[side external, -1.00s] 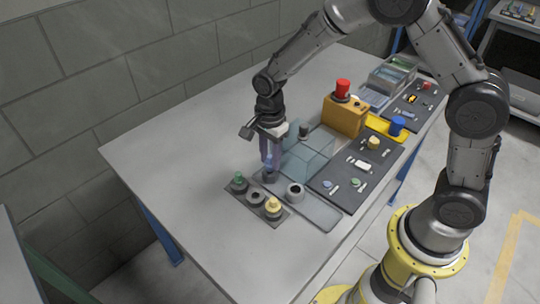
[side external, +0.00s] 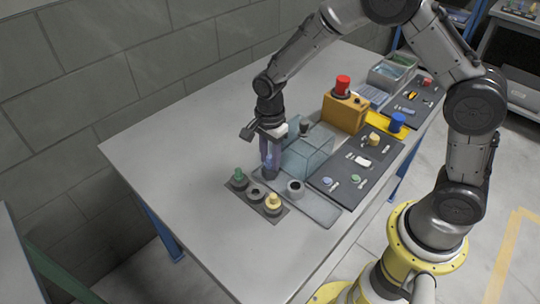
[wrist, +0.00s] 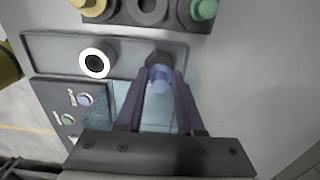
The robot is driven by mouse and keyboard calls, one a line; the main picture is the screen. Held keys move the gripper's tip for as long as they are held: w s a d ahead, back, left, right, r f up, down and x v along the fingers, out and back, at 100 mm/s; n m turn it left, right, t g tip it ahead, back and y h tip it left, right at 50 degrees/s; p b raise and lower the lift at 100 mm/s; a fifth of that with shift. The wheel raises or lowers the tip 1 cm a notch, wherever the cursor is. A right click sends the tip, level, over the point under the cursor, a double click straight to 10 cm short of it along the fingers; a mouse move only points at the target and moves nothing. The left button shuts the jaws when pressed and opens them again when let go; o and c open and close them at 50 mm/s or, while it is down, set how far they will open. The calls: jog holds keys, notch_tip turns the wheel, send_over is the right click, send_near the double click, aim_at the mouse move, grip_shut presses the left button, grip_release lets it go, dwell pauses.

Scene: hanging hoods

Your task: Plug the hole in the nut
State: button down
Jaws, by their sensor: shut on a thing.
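A dark, six-sided nut (wrist: 160,57) stands on a grey strip plate (wrist: 125,48); in the side view the nut (side external: 269,174) is right under my fingertips. My gripper (wrist: 160,82) points down at it, shut on a pale blue plug (wrist: 160,79). The plug's lower end overlaps the nut in the wrist view. I cannot tell how far it sits in the hole, which is hidden. A round collar with a white rim and an open hole (wrist: 95,63) stands on the same plate, beside the nut; it also shows in the side view (side external: 295,188).
A dark rack (side external: 249,200) beside the plate holds a green plug (side external: 239,175), an empty ring (side external: 256,193) and a yellow plug (side external: 273,202). A clear box (side external: 307,151) and an orange block with a red knob (side external: 344,113) stand behind. The table's left side is clear.

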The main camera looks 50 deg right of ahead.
jog(key=shift+f, duration=0.1)
grip_release()
dwell(0.5)
jog(key=shift+r, duration=3.5)
